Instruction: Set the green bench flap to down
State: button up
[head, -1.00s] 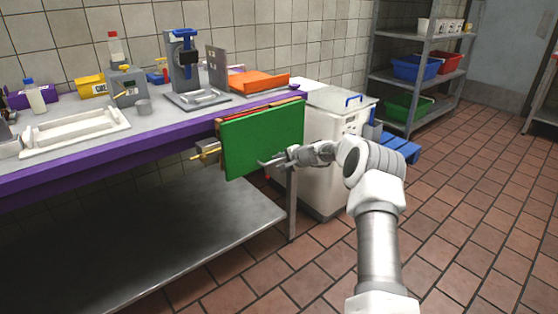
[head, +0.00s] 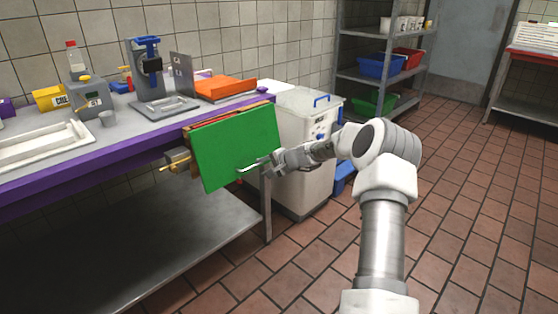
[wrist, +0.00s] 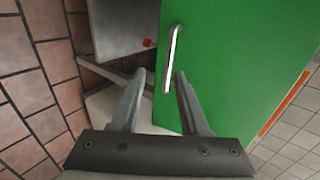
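The green bench flap (head: 235,145) is a flat panel at the front edge of the purple-edged bench, its face leaning outward below the worktop. It fills much of the wrist view (wrist: 235,60). A silver bar handle (wrist: 171,47) is on its face; it shows as a thin bar near the flap's lower right in the head view (head: 249,169). My gripper (wrist: 159,78) is open, its fingers pointing at the flap. The handle lies just beyond and between the fingertips in the picture, not gripped. Whether the fingers touch the flap cannot be told.
The bench (head: 120,150) carries trays, bottles and a press. Its lower steel shelf (head: 170,235) extends below the flap. A white bin (head: 305,120) stands close beyond the flap and my gripper. A shelf rack (head: 385,70) is at the back. Tiled floor at right is clear.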

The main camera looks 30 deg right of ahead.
jog(key=p+v, duration=0.1)
jog(key=v, duration=0.8)
jog(key=shift+r, duration=0.2)
